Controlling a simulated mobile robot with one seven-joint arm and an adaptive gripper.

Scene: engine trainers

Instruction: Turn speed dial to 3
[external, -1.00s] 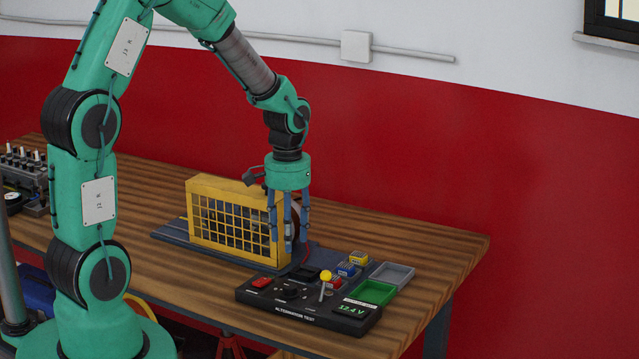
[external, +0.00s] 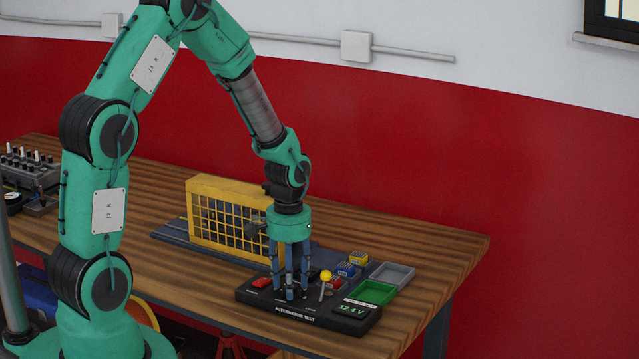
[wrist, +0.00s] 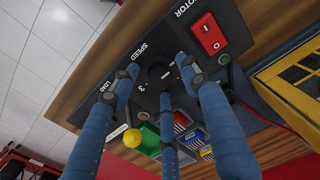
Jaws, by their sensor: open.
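The black control panel (external: 262,298) lies near the front edge of the bench. The speed dial (wrist: 157,75) is a dark round knob under the SPEED label in the wrist view, with a "3" printed beside it. The fingers partly cover it, and I cannot read its setting. My gripper (external: 290,292) points straight down over the panel, its three blue fingers low around the dial. In the wrist view the open fingertips (wrist: 160,84) stand spread about the knob; I cannot tell whether any touches it. In the external view the fingers hide the dial.
A lever with a yellow ball (external: 326,275) stands close right of the fingers. A red rocker switch (external: 260,282) is on the left. A 12.4 V display (external: 352,309), a green tray (external: 377,291) and a grey tray (external: 393,274) lie right. A yellow cage (external: 213,182) stands behind.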

